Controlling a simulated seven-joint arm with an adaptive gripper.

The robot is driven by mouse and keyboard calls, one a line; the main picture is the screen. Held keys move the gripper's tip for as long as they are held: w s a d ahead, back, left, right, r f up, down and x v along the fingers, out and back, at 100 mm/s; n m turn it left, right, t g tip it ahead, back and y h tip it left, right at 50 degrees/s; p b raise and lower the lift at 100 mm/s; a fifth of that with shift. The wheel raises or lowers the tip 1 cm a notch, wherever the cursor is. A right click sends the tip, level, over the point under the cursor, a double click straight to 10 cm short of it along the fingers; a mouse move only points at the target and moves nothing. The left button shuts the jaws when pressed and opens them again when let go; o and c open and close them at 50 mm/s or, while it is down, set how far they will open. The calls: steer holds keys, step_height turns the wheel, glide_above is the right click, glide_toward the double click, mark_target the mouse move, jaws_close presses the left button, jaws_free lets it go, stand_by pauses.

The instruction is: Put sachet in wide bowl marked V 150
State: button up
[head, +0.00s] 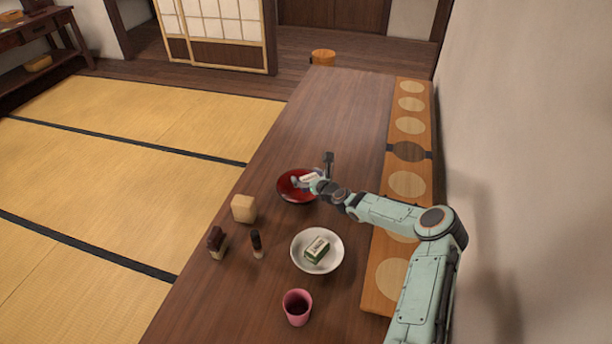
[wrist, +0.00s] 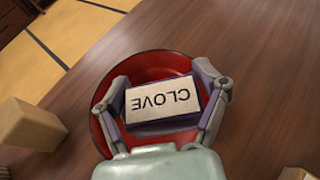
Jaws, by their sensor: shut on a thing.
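My gripper (wrist: 163,103) is shut on a small block (wrist: 162,108) with a pale top lettered CLOVE and dark purple sides. The lettering is upside down in the wrist view. The block is over a red bowl (wrist: 172,62); I cannot tell whether it touches the bowl. In the head view my gripper (head: 312,180) is at the red bowl (head: 288,194) and partly hides it. A white bowl (head: 298,262) stands nearer, holding a green and white box (head: 317,249). No V 150 mark is readable on either bowl, and I cannot tell which thing is the sachet.
A pale block (head: 243,209), a dark bottle (head: 256,244) and a brown-topped item (head: 216,243) stand left of the white bowl. A pink cup (head: 297,307) is at the front. A board with round pale discs (head: 411,104) runs along the wall. The far table (head: 335,110) is clear.

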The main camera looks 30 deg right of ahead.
steer(key=shift+f, duration=0.3)
steer(key=o, duration=0.9)
steer(key=shift+o, duration=0.2)
steer(key=shift+r, duration=0.15)
